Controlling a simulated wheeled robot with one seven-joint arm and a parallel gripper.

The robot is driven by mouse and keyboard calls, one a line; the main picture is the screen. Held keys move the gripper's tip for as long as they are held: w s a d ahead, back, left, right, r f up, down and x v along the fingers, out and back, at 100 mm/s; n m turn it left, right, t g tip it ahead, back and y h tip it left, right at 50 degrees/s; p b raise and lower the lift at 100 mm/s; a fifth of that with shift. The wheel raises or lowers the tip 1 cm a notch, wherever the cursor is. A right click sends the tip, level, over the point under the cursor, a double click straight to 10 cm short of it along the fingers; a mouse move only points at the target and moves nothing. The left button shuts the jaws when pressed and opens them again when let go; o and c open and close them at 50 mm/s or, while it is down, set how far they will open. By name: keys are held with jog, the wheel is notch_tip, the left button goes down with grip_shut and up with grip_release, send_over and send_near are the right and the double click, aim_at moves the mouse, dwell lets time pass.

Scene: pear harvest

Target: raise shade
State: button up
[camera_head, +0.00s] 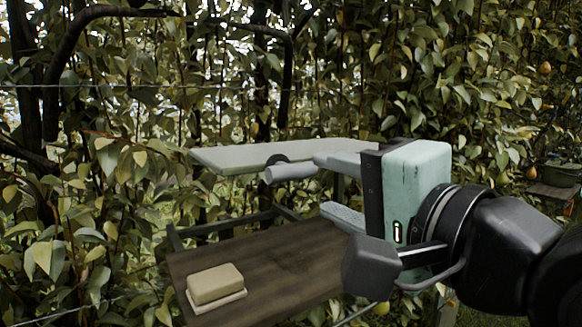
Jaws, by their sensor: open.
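The shade (235,156) appears as a pale, flat panel lying roughly level above a wooden shelf. A grey cylindrical handle (292,172) with a dark mount sits at its near edge. My gripper (321,185) comes in from the right with its jaws open, one finger above the other, and nothing shows between them. The upper fingertip is close to the right end of the handle; I cannot tell whether they touch. My upper finger and gripper body hide the right part of the panel.
The dark wooden shelf (255,258) below carries a beige block (215,283) on a paler slab at front left. Dense leafy branches and a wire stand behind. A green container (562,173) sits on a wooden stand at far right.

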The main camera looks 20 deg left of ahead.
aim_at(282, 162)
jog(key=p+x, duration=0.2)
jog(key=x, duration=0.9)
jog(key=shift+w+a, duration=0.1)
jog(key=shift+a, duration=0.1)
jog(key=shift+c, duration=0.2)
jog(key=shift+r, duration=0.1)
grip_shut()
